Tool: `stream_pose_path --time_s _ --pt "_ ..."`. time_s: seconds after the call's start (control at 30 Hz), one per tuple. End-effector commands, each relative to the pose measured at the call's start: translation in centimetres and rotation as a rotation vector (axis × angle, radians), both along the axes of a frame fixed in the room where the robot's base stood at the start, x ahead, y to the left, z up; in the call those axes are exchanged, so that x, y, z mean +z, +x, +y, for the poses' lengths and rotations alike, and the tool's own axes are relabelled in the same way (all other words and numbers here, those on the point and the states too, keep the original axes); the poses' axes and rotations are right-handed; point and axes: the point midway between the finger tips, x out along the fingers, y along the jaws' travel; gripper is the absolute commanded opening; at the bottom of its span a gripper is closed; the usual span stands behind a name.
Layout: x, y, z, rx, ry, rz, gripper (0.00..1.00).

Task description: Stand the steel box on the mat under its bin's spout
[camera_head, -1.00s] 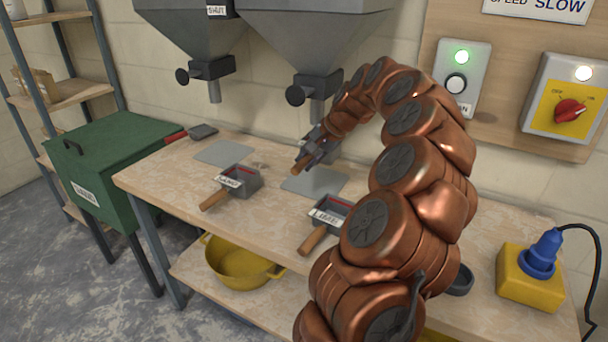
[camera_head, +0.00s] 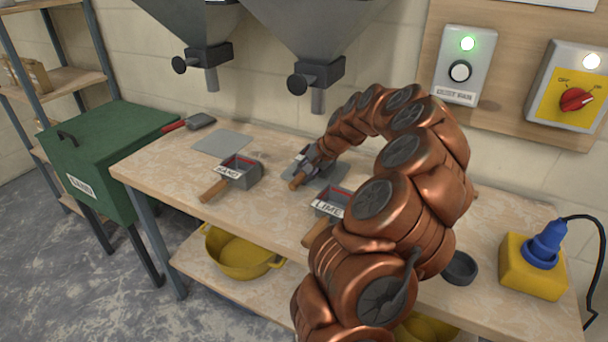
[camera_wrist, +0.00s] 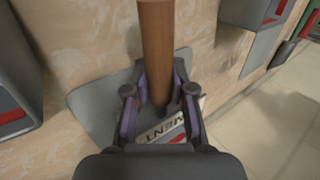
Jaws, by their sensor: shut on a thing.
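In the head view this box (camera_head: 301,158) is low at the right-hand grey mat (camera_head: 330,174), below the right bin's spout (camera_head: 318,101). My arm hides much of it. I cannot tell whether it touches the mat, which also shows in the wrist view (camera_wrist: 95,105). The right bin (camera_head: 310,35) has a dark valve above its spout.
The SAND box (camera_head: 243,172) and LIME box (camera_head: 331,204) stand on the bench nearby. The left mat (camera_head: 222,142) is empty under the left spout (camera_head: 211,79). A black cup (camera_head: 460,268) and yellow block (camera_head: 530,275) are at right.

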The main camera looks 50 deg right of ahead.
Motion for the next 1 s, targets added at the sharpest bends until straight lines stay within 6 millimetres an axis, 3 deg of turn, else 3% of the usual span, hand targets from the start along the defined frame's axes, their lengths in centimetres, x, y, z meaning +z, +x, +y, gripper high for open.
stream_pose_path --time_s 0.4,0.43,0.63,1.0 --pt "-0.80 0.05 0.06 0.002 -0.001 0.000 0.00" --pt "-0.75 0.05 0.06 0.002 -0.001 0.000 0.26" --pt "-0.71 0.06 0.07 0.002 -0.001 0.000 0.47" --pt "-0.38 0.07 0.07 0.002 -0.001 0.000 0.49"
